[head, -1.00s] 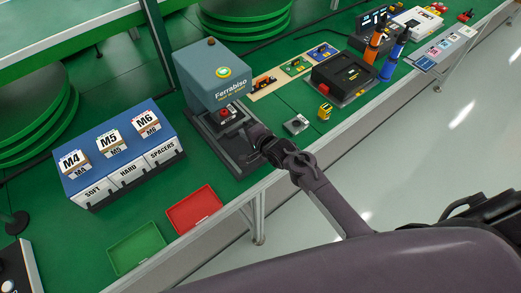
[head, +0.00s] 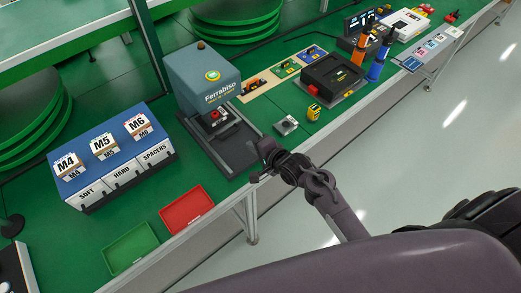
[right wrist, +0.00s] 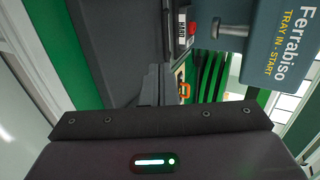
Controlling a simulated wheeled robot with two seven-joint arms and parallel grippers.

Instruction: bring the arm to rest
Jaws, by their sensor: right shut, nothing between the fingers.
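My right gripper (head: 264,160) is at the front edge of the green bench, just in front of the grey-blue Ferrabiso machine (head: 203,80). Its fingers are shut with nothing between them. My right arm reaches in from the lower right across the aisle. The dark base (head: 232,151) of the machine lies just beyond the gripper, with a red button under the head. In the right wrist view, the Ferrabiso machine (right wrist: 285,45) shows at the upper right, and the dark fingers stand at the middle. My left gripper is not in view.
A blue bin rack (head: 110,150) stands at the left. A red tray (head: 187,211) and a green tray (head: 130,248) lie near the front edge. A small grey block (head: 287,125), a yellow tape measure (head: 314,112) and a black case (head: 333,80) are to the right. The aisle floor is clear.

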